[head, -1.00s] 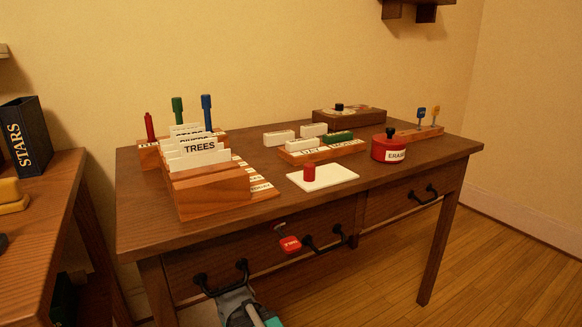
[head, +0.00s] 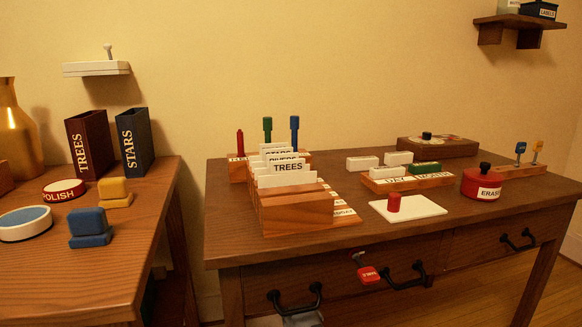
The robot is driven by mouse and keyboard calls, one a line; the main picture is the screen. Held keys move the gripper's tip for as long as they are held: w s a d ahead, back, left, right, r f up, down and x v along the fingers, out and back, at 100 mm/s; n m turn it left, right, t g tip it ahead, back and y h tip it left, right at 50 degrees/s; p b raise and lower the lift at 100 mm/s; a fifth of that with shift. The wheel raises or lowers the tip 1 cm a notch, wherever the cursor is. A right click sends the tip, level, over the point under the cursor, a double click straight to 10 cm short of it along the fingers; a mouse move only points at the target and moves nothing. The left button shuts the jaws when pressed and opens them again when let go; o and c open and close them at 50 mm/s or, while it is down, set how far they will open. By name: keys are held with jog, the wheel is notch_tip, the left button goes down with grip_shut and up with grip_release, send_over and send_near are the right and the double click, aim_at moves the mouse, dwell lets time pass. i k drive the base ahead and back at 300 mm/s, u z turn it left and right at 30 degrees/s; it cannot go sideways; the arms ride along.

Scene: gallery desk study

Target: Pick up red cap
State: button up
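A small red cylinder, which looks like the red cap (head: 394,202), stands upright on a white pad (head: 425,207) near the front of the right desk. A slim red marker-like piece (head: 240,143) stands in the wooden rack behind the card box, beside a green one (head: 267,128) and a blue one (head: 294,131). A grey sliver that looks like my gripper (head: 300,320) shows at the bottom edge, below the desk's left drawer handle. It is well apart from the red cylinder. Its fingers are not clearly visible.
The desk (head: 240,252) holds a card box (head: 296,213), a calendar block tray (head: 405,184) and a round red eraser pot (head: 481,185). A red-tagged key (head: 368,272) hangs at the drawer front. A side table (head: 120,255) stands left, beyond a gap.

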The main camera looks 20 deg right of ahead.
aim_at(394, 199)
jog(key=k, duration=1)
